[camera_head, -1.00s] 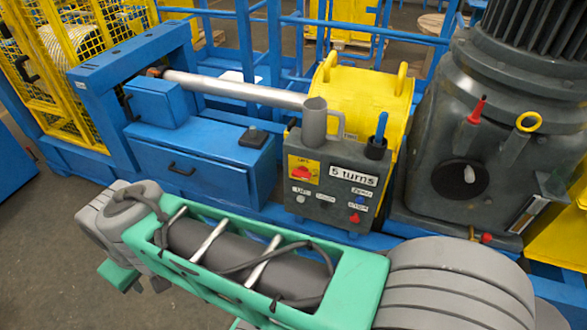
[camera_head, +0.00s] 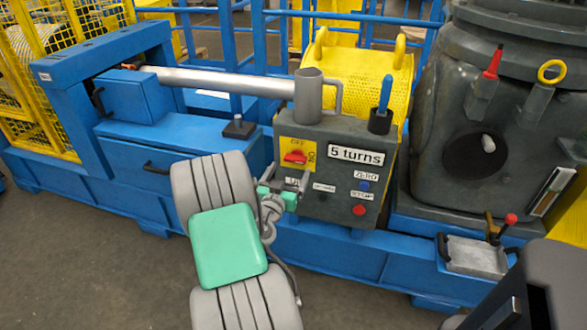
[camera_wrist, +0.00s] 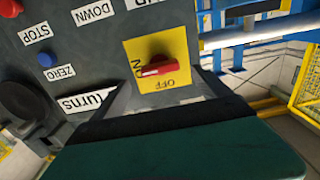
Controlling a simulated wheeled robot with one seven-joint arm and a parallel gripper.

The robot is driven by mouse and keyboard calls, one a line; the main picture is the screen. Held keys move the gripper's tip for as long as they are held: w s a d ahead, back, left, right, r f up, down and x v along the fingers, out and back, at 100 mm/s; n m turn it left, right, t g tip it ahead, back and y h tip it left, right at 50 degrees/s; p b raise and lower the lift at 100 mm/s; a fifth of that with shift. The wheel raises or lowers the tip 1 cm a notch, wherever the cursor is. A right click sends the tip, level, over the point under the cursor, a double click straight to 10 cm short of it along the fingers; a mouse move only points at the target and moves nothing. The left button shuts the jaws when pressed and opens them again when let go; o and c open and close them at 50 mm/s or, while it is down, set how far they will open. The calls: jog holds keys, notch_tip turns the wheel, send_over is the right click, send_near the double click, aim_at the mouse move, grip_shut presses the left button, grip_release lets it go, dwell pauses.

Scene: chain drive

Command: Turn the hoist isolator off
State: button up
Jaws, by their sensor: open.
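The hoist isolator is a red knob (camera_head: 295,157) on a yellow plate with OFF above and ON at its right, on the dark grey control box (camera_head: 330,205). In the wrist view the picture is turned over; the red knob (camera_wrist: 164,66) lies crosswise, with a pale mark on its end towards the ON side. OFF reads below it. My gripper (camera_head: 300,181) is in front of the plate's lower edge. In the wrist view my open gripper (camera_wrist: 158,78) has a grey finger to each side below the knob. I cannot tell whether either touches it.
The box also carries a "5 turns" sign (camera_head: 356,155), a blue button (camera_head: 363,186), a red button (camera_head: 359,210) and a blue-handled lever (camera_head: 385,97). A grey mug-shaped part (camera_head: 308,96) stands on top. A blue frame (camera_head: 150,165) runs at left; floor in front is clear.

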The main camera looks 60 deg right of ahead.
aim_at(294, 161)
jog(key=d, duration=0.3)
jog(key=w+d+p, duration=0.1)
jog(key=d, duration=0.1)
jog(key=shift+d, duration=0.25)
jog(key=c, duration=1.4)
